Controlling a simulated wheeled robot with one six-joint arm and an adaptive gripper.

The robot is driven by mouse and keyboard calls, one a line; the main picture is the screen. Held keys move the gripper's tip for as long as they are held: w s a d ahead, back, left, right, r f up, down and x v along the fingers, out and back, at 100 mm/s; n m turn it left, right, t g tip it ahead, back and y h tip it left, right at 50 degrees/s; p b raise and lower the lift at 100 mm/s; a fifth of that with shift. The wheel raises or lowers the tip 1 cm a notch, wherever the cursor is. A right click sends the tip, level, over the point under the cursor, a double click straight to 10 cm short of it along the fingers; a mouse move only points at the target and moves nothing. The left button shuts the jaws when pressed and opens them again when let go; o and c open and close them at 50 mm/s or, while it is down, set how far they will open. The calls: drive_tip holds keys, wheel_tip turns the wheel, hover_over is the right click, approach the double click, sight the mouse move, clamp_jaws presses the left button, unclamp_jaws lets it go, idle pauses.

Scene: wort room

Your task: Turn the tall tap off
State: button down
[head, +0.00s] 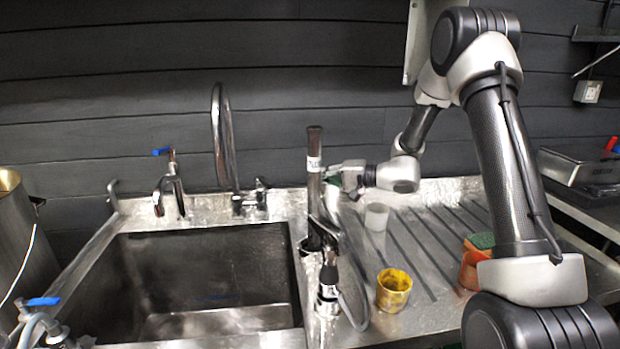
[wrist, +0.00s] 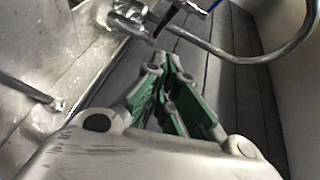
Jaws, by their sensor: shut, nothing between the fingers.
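The tall tap (head: 219,135) is a chrome gooseneck at the sink's back edge. Its low body has a small side handle (head: 262,190) at the right. In the wrist view its curved spout (wrist: 270,57) crosses the top right, ahead of the fingers. My gripper (head: 334,180) is to the right of the tap, apart from it, partly hidden behind a dark upright cylinder. In the wrist view my gripper (wrist: 166,68) has green-padded fingers, shut and empty, pointing toward the tap. I cannot make out any running water.
The dark labelled cylinder (head: 314,170) stands at the sink's right edge. A short tap with a blue lever (head: 172,180) is left of the tall tap. A yellow cup (head: 394,290), a whitish cup (head: 377,217) and an orange holder (head: 472,270) stand on the drainboard. The sink (head: 200,322) looks empty.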

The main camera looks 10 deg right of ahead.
sight(264, 182)
drive_tip(key=w+a+f, duration=0.2)
drive_tip(key=a, duration=0.8)
drive_tip(key=shift+a, duration=0.2)
drive_tip(key=shift+s+a, duration=0.4)
drive_tip(key=shift+a, duration=0.2)
drive_tip(key=shift+s+a, duration=0.35)
drive_tip(key=shift+a, duration=0.2)
drive_tip(key=shift+r, duration=0.1)
